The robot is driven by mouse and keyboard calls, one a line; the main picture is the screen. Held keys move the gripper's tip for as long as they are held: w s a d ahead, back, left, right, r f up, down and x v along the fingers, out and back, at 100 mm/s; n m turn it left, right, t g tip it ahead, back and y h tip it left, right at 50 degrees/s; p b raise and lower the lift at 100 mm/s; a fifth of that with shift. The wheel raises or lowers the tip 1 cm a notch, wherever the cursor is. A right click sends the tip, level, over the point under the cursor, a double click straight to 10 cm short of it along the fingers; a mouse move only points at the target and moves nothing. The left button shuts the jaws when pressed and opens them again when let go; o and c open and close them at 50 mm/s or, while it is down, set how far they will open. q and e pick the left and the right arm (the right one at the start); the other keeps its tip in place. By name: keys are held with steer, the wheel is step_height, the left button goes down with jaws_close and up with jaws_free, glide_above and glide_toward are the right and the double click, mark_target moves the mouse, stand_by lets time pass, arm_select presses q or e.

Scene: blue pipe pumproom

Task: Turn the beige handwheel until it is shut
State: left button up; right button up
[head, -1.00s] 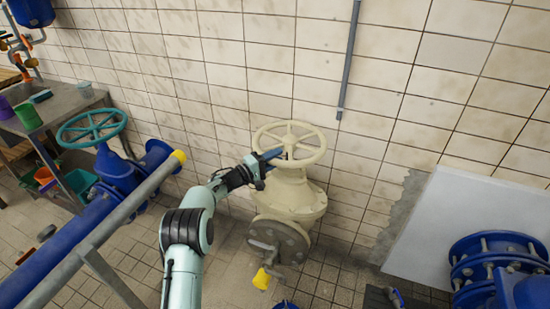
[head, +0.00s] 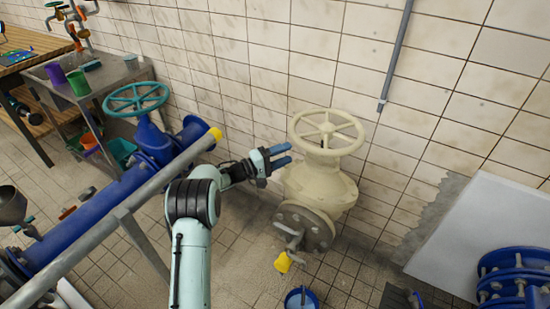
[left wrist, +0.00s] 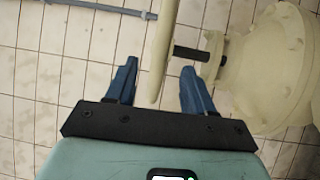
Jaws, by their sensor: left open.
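The beige handwheel (head: 327,128) sits on top of a beige valve body (head: 318,188) against the tiled wall. My left gripper (head: 289,155) is open and empty, just left of the wheel and slightly below its rim in the head view. In the left wrist view the wheel (left wrist: 161,48) shows edge-on, with a dark stem (left wrist: 188,53) between it and the body. Its near rim end appears between the two blue fingers of my left gripper (left wrist: 158,80); I see no contact. My right gripper is not in view.
A blue pipe (head: 75,225) with a teal handwheel (head: 137,99) and a grey rail (head: 160,182) with a yellow end run left of my arm. A blue bucket (head: 301,299) stands on the floor below the valve. A blue flanged pipe (head: 510,275) is at lower right.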

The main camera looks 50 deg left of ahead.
arm_select(q)
steer(key=shift+v, duration=1.7)
